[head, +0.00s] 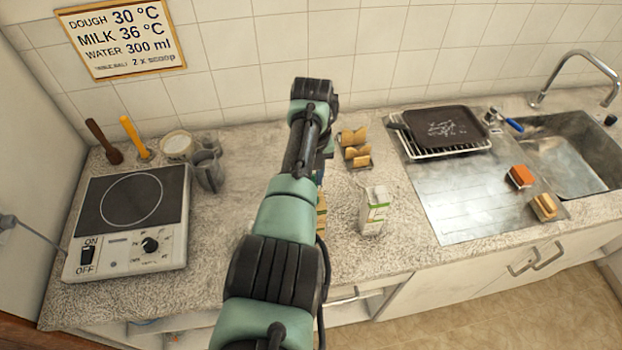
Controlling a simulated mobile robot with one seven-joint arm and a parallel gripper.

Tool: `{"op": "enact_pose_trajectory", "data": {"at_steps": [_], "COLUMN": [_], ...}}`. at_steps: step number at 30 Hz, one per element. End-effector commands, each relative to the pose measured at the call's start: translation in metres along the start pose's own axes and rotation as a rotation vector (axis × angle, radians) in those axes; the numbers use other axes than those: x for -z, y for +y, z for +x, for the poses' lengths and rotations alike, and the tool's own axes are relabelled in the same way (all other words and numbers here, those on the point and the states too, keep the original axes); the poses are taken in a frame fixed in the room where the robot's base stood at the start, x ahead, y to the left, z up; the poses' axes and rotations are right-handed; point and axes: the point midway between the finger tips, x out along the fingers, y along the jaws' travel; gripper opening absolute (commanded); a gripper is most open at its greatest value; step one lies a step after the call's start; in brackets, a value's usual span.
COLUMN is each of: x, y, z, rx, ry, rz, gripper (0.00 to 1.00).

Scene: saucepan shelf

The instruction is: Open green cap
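A white carton with green markings (373,212) stands upright on the counter, just right of my arm. Its top is too small to make out a cap clearly. A second carton-like thing with yellow and green on it (321,214) shows only as a narrow strip behind my arm; most of it is hidden. My arm reaches forward over the counter and bends down at its far end. My gripper is hidden behind the arm, so its fingers and anything between them do not show.
A hotplate (132,210) and grey mugs (208,170) stand at the left. Bread slices in a rack (356,150) stand behind the white carton. A dark tray (445,128) on a wire rack and the sink (570,160) are at the right. Counter around the white carton is clear.

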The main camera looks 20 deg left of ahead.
Motion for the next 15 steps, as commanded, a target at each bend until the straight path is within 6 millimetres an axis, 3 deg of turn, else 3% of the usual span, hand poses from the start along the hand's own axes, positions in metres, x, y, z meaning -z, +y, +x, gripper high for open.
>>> {"op": "enact_pose_trajectory", "data": {"at_steps": [9,10,13,15], "x": [0.0016,0.0017,0.0014,0.0012], "y": [0.0007,0.0007,0.0006,0.0006], "z": [0.0020,0.0021,0.0019,0.0016], "rx": [-0.002,-0.002,-0.002,-0.002], "ry": [0.005,0.005,0.004,0.003], "rz": [0.000,0.000,0.000,0.000], "gripper": [0.00,0.34,0.52,0.55]}}
